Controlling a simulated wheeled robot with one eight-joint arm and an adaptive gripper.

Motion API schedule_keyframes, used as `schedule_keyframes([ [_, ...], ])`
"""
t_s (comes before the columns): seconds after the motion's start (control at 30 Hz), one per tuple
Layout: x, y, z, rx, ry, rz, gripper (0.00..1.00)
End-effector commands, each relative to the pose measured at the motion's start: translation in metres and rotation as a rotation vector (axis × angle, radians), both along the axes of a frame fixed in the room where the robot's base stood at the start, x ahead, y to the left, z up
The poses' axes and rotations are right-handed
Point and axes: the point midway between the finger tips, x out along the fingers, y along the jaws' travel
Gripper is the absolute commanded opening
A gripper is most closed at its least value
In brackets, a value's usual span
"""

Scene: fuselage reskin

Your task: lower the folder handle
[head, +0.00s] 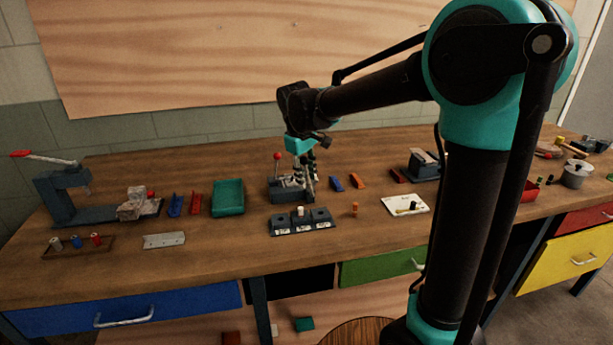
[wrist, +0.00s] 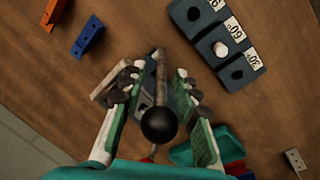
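A grey bench device, which appears to be the folder (head: 285,190), stands in the middle of the workbench. In the wrist view, a lever with a black ball end (wrist: 158,124) rises towards the camera; it appears to be the folder handle. My gripper (wrist: 150,92) points down over the device, its fingers apart on either side of the lever, with visible gaps. In the head view, my gripper (head: 306,164) is at the device and hides part of it. A red ball knob (head: 277,156) shows just left of it.
A dark block with numbered labels (head: 301,222) stands in front of the device. A green tray (head: 228,198) is to the left, and blue (head: 337,183) and orange (head: 357,181) pieces lie to the right. A lever press (head: 62,196) stands far left.

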Motion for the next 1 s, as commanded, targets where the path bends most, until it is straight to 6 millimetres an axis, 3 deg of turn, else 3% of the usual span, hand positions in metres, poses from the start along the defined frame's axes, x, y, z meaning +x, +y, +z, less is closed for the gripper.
schedule_keyframes([
  [0.2,0.0000,0.0000,-0.0001,0.000,0.000,0.000,0.31],
  [0.47,-0.0001,0.0001,0.0001,0.000,0.000,0.000,0.00],
  [1.0,0.0005,-0.0014,0.0007,0.015,0.003,0.000,0.00],
])
